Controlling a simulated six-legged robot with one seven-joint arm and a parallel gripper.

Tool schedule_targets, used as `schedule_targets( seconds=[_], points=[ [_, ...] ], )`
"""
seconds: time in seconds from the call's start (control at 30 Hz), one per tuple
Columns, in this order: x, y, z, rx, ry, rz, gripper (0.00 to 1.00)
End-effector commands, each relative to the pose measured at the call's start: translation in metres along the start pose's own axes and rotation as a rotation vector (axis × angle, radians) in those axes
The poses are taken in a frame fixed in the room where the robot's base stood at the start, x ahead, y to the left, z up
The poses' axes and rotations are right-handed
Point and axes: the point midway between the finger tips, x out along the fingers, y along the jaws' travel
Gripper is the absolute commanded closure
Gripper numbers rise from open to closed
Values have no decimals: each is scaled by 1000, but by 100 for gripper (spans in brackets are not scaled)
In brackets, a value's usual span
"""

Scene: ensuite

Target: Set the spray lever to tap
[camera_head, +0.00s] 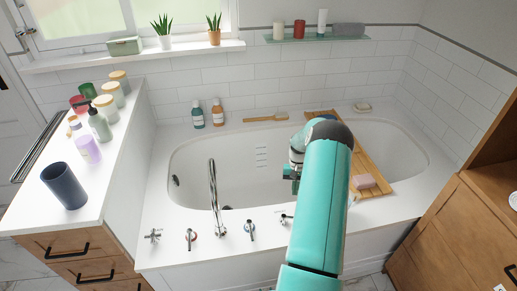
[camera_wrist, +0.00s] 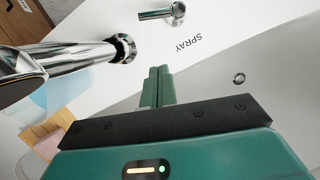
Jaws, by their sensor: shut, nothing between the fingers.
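In the wrist view, a short chrome lever (camera_wrist: 157,14) on a round base sits at the top on the white tub deck. The printed word SPRAY (camera_wrist: 188,45) reads upside down beside it; no tap label shows. In the head view, a small chrome lever (camera_head: 286,218) just left of my arm may be the same one. My gripper (camera_wrist: 157,85) is shut and empty, with its fingertips below the lever in the picture and apart from it. In the head view, my gripper (camera_head: 291,173) is over the tub, partly hidden by my arm.
A thick chrome fitting (camera_wrist: 60,58) fills the wrist view's upper left, close to my fingers. In the head view, a tall chrome spout (camera_head: 214,185) and other handles (camera_head: 250,229) stand on the deck to the left. A wooden bath tray (camera_head: 372,180) crosses the tub at right.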

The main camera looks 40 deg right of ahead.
Motion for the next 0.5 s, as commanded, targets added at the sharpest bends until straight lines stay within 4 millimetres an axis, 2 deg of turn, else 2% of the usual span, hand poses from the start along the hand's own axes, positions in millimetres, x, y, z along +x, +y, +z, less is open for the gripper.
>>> schedule_targets(
  seconds=[0.27,0.5],
  points=[
    [-52,-2,0,-3,3,2,100],
    [-86,-29,11,-48,38,25,100]
  ],
)
